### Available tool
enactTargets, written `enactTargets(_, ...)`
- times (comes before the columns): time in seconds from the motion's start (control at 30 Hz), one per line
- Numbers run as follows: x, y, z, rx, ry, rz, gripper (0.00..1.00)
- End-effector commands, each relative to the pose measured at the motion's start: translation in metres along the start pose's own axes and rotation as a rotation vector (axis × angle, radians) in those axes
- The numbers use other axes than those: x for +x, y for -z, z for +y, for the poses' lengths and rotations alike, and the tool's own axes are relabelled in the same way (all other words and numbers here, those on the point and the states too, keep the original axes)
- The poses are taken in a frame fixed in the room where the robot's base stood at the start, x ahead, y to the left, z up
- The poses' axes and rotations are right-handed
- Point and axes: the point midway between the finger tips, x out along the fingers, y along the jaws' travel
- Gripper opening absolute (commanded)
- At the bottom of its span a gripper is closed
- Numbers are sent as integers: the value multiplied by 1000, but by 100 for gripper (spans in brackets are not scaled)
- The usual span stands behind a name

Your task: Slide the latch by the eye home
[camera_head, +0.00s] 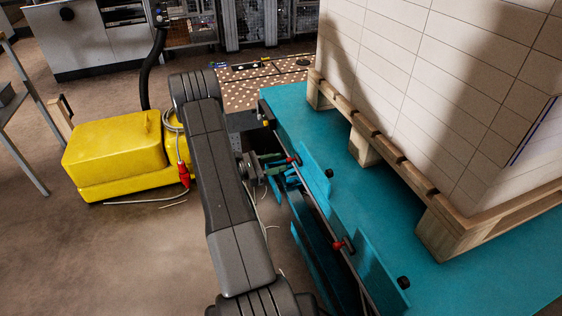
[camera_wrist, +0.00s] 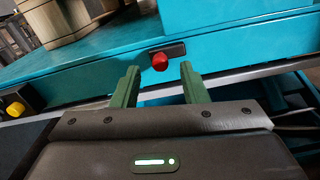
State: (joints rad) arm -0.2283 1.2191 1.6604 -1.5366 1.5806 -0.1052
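A red-knobbed latch (camera_head: 293,160) sits on the side of the teal platform, and its red knob (camera_wrist: 160,61) shows on a dark slot in the wrist view. My gripper (camera_head: 277,163) is open, with its green fingers on either side of that knob in the wrist view. The knob appears just past the fingertips; I cannot tell whether they touch it. A second red-knobbed latch (camera_head: 338,246) is nearer along the same edge. A small yellow-and-black part (camera_head: 265,123) is at the platform's far corner and also shows in the wrist view (camera_wrist: 15,108); I cannot tell whether it is the eye.
The teal platform (camera_head: 400,235) carries a wooden pallet (camera_head: 440,222) stacked with pale blocks (camera_head: 400,80). Black knobs (camera_head: 328,173) (camera_head: 403,282) stand on its side panels. A yellow case (camera_head: 115,150) with a cable lies on the floor at left. Brown floor is clear at lower left.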

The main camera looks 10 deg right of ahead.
Motion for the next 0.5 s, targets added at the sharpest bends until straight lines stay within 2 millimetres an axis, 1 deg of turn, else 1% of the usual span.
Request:
enactTargets(0.03, -11, -2, 1, -1, -5, 1, 40)
enactTargets(0.3, -68, -2, 1, 0, -5, 1, 40)
enactTargets(0.4, -87, -2, 1, 1, -5, 2, 40)
enactTargets(0.5, -101, -1, 1, 1, -4, 1, 40)
